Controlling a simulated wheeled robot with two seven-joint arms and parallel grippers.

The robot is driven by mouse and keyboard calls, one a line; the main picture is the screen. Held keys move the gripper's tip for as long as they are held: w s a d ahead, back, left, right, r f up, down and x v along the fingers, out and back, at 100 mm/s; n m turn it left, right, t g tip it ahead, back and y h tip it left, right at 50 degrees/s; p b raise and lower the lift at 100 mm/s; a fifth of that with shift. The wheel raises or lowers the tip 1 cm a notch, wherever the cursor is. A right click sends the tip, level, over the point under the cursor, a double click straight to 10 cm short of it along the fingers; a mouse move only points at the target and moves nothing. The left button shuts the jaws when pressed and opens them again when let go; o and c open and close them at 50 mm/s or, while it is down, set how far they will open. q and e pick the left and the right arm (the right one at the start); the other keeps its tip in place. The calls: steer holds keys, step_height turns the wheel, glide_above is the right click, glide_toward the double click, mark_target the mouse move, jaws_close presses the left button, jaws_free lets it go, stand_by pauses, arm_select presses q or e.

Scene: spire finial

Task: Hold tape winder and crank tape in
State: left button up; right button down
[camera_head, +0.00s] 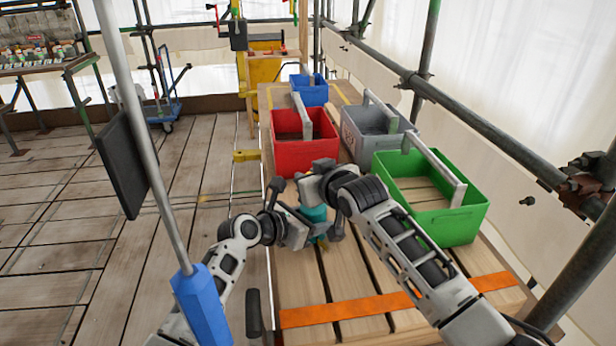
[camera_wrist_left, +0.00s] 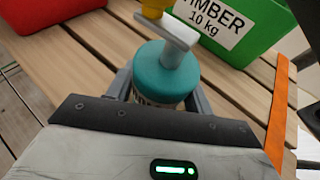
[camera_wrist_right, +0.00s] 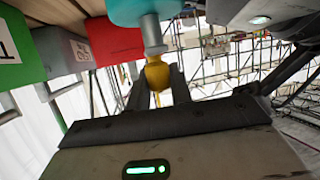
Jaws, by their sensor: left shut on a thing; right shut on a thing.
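The tape winder has a round teal body (camera_head: 314,213), a grey crank arm (camera_wrist_left: 165,32) and a yellow knob (camera_wrist_left: 151,8). My left gripper (camera_wrist_left: 164,90) is shut around the teal body, with one finger on each side, above the slatted bench. My right gripper (camera_wrist_right: 157,84) is shut on the yellow crank knob (camera_wrist_right: 157,72). The teal body (camera_wrist_right: 145,10) and crank also show at the top of the right wrist view. In the head view my two hands meet at the winder and largely cover the crank and knob. The tape itself cannot be made out.
The wooden slatted bench (camera_head: 300,270) carries a red crate (camera_head: 305,155), a grey crate (camera_head: 375,148), a green crate (camera_head: 440,225) and a blue crate (camera_head: 310,95). An orange strip (camera_head: 330,315) crosses its near end. Scaffold poles (camera_head: 480,130) run along the right.

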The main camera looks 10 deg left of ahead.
steer(key=shift+d+f+m+t+h, duration=0.15)
steer(key=shift+m+t+h, duration=0.55)
steer(key=shift+m+h, duration=0.65)
steer(key=shift+d+m, duration=0.15)
steer(key=shift+m, duration=0.1)
steer(key=c, duration=1.2)
jaws_free()
steer(key=shift+w, duration=0.1)
steer(key=shift+c, duration=0.2)
steer(key=v, duration=0.7)
steer(key=shift+s, duration=0.35)
steer(key=shift+c, duration=0.2)
